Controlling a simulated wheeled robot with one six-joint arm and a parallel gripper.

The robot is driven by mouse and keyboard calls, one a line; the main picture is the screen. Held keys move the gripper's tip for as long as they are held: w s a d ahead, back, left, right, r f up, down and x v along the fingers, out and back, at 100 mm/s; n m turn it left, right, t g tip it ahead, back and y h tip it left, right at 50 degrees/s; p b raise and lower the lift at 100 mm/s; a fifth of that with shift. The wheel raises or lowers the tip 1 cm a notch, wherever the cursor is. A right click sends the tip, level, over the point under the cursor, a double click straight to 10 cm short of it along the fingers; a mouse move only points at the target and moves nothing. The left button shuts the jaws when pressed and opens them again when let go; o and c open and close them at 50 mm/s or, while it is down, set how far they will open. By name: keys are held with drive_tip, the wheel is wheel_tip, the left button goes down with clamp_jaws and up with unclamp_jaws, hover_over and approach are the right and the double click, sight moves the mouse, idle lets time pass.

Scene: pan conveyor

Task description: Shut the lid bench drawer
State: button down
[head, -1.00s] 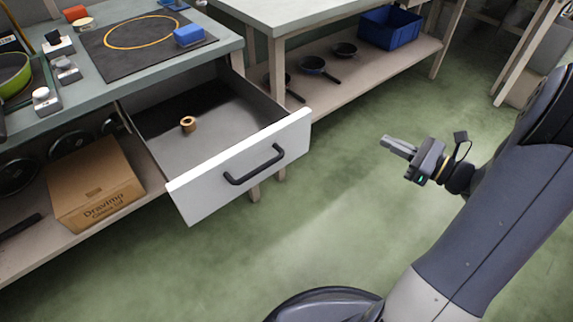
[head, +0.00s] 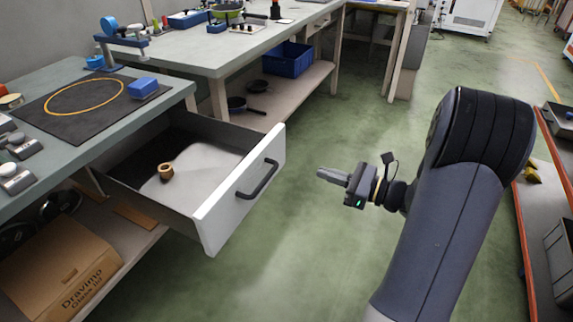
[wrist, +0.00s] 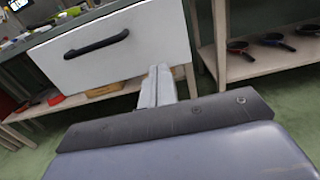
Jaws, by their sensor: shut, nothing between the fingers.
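The lid bench drawer (head: 243,192) is pulled well out from its bench, with a white front and a dark bar handle (head: 257,180). A small brown ring-like piece (head: 166,171) lies inside it. My gripper (head: 322,174) is shut and empty, to the right of the drawer front, with a gap of floor between them in the head view. In the wrist view the shut fingers (wrist: 157,84) point toward the drawer front (wrist: 150,45), and the handle (wrist: 96,44) is left of the fingertips.
The bench top (head: 170,92) carries a black mat (head: 70,125) with a yellow ring and a blue block (head: 142,87). A cardboard box (head: 60,270) sits on the shelf below. An orange-edged rack (head: 522,230) stands at the right. Green floor between is clear.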

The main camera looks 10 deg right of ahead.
sight(277, 158)
drive_tip(key=b+x, duration=0.2)
drive_tip(key=x, duration=0.9)
drive_tip(key=shift+b, duration=0.3)
